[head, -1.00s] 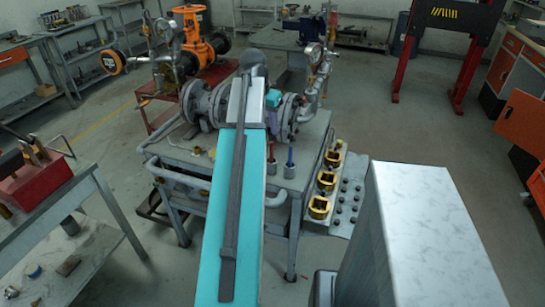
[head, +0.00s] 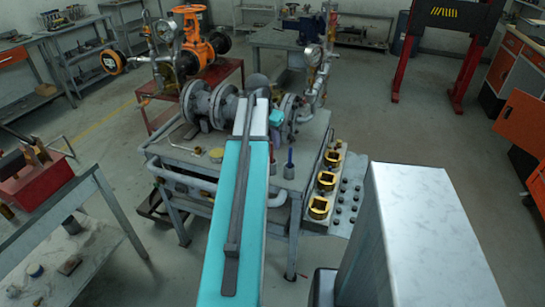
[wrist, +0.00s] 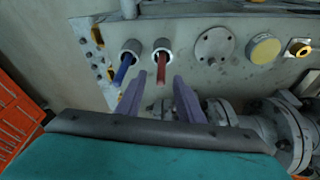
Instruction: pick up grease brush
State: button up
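Two upright handles stand in small round holders on the bench top, one red (wrist: 161,70) and one blue (wrist: 124,68). Which of them is the grease brush I cannot tell; bristles are hidden. In the head view the blue handle (head: 290,156) shows right of the red one (head: 271,150). My gripper (wrist: 156,86) is open, its two purple fingers apart with nothing between them. In the wrist view the red handle lies just beyond the gap between the fingertips, and the blue one beyond the left finger. In the head view my arm largely hides the gripper.
A flanged pipe and valve assembly (head: 213,106) stands behind the holders on the bench (head: 185,152). A yellow round lid (wrist: 263,49) and a grey disc (wrist: 213,45) lie beside the holders.

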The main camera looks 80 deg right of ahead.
aim_at(272, 150)
jog(key=shift+s+d+f, duration=0.1)
jog(key=shift+f, duration=0.4)
jog(key=shift+f, duration=0.15)
jog(key=shift+p+x, duration=0.85)
jog(key=shift+x, duration=1.55)
jog(key=shift+c, duration=0.3)
grip_shut()
